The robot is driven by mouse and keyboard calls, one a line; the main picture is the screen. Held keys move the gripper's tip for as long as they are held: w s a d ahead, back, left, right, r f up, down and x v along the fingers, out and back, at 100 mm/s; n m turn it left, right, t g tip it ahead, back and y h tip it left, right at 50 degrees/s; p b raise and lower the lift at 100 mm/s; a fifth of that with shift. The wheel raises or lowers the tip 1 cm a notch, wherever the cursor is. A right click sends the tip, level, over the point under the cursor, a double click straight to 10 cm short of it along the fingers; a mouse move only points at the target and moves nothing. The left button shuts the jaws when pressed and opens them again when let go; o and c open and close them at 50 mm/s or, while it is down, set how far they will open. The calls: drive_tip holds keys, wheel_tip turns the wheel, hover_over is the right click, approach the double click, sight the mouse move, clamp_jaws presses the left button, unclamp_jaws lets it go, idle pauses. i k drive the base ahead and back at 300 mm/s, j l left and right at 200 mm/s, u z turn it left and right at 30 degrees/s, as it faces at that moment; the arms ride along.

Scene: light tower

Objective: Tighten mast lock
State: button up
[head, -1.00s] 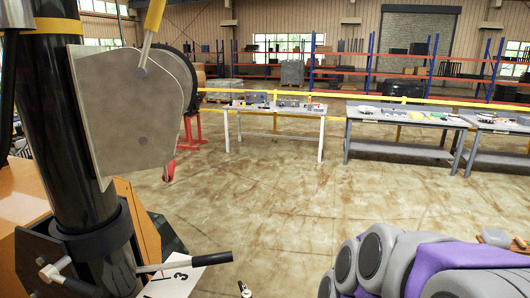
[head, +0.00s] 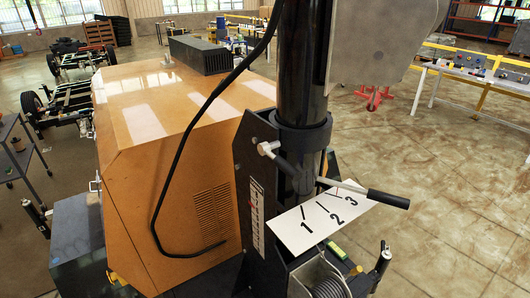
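The black mast (head: 303,70) stands upright, with a dark collar (head: 303,135) around its lower part. Below the collar is the mast lock lever, a silver rod with a black grip (head: 388,199) that points right. A white plate (head: 312,226) marked 1, 2 and 3 lies under the lever. The lever crosses the plate's far edge near the 3, and its grip extends past the plate. My gripper is not in view.
An orange generator housing (head: 170,120) stands left of the mast, with a black cable (head: 187,140) hanging in front. A winch drum (head: 320,280) sits below the plate. A worktable (head: 475,70) stands at back right.

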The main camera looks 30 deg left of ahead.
sight(264, 148)
drive_tip(key=j+u, duration=0.15)
drive_tip(key=u, duration=0.2)
drive_tip(key=j+u, duration=0.1)
drive_tip(key=u, duration=0.3)
drive_tip(key=j+u, duration=0.15)
drive_tip(key=u, duration=0.2)
